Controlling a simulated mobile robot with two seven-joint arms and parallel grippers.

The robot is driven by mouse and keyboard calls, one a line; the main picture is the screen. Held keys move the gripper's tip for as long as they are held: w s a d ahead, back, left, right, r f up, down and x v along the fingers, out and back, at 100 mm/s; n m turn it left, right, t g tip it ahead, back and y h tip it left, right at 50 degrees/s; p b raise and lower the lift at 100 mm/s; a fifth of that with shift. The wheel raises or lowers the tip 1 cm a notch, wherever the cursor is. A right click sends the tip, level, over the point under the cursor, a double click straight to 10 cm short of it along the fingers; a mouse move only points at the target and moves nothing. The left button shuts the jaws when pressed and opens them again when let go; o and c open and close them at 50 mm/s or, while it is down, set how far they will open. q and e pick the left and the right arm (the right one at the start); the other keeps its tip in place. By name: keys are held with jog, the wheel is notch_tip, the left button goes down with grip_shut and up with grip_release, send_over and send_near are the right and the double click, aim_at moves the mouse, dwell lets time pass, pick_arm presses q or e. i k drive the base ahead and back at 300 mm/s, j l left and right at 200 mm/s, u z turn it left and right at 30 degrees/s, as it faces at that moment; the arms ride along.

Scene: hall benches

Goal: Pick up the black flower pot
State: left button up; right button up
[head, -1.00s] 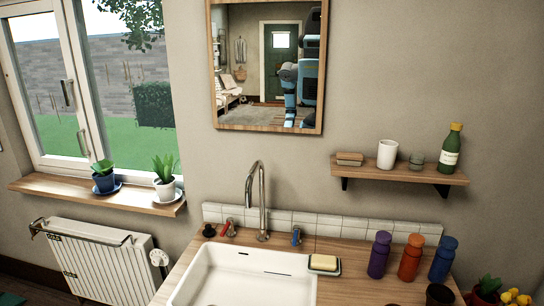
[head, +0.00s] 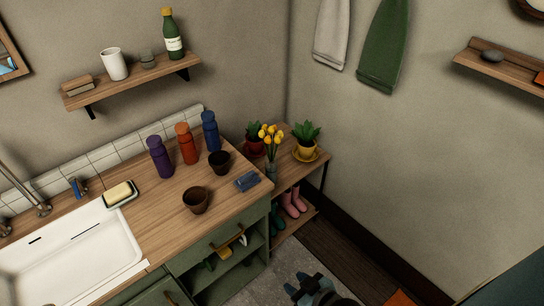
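The black flower pot (head: 220,168) stands upright on the wooden counter, in front of the blue bottle. A brown pot (head: 195,204) stands nearer to me on the same counter, a little left of it. My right gripper (head: 296,288) shows at the bottom edge, low over the floor, to the right of the counter and well apart from both pots. It is small and dark, and I cannot tell whether its fingers are open. My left gripper is out of view.
The counter (head: 165,215) also bears purple (head: 160,158), orange (head: 187,146) and blue (head: 209,132) bottles, and a folded blue cloth (head: 247,181) right of the pots. The sink (head: 75,250) is at left. A low stand (head: 318,170) with plants adjoins at right.

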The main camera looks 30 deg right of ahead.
aim_at(219, 161)
jog(key=z, duration=0.35)
jog(key=u, duration=1.5)
jog(key=z, duration=1.5)
jog(key=i+l+u, duration=0.1)
jog(key=u, duration=0.45)
jog(key=i+l+u, duration=0.2)
jog(key=l+u, duration=0.2)
jog(key=l, duration=0.2)
jog(key=i+l+u, duration=0.2)
jog(key=l, duration=0.15)
jog(key=k, duration=0.1)
